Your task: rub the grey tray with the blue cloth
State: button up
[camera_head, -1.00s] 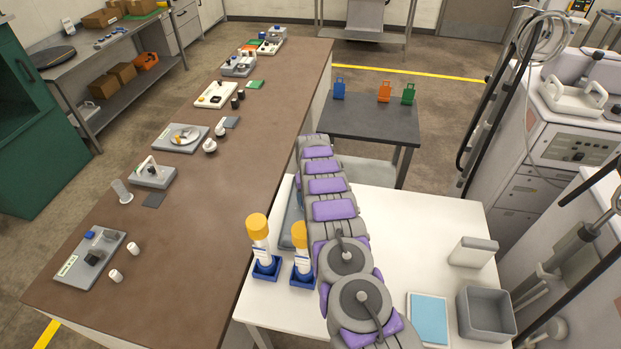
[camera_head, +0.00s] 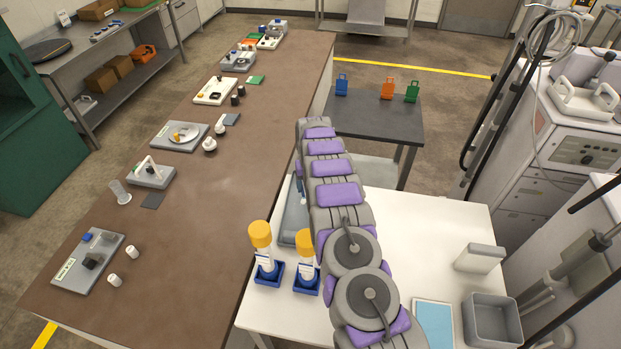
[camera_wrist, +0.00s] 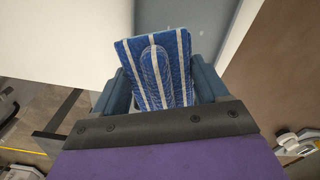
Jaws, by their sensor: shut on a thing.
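My gripper (camera_wrist: 158,88) is shut on the blue cloth (camera_wrist: 160,60), which has white stripes and sticks out between the two fingers in the wrist view. The grey tray (camera_wrist: 208,18) shows beyond the cloth in the wrist view. In the head view the tray (camera_head: 291,222) lies on the white table, left of my arm and partly hidden by it. The cloth overlaps the tray in the wrist view; I cannot tell whether they touch. My arm hides most of the gripper in the head view.
Two yellow-capped bottles (camera_head: 261,240) (camera_head: 306,247) stand in blue holders close left of my arm. A grey bin (camera_head: 491,325), a light-blue pad (camera_head: 433,322) and a white block (camera_head: 479,254) are on the white table (camera_head: 420,235). A long brown counter (camera_head: 185,235) runs along the left.

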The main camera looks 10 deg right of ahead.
jog(key=shift+a+r, duration=0.25)
jog(key=shift+r, duration=0.9)
jog(key=shift+d+r, duration=0.1)
jog(key=shift+d, duration=0.4)
jog(key=shift+a, duration=0.4)
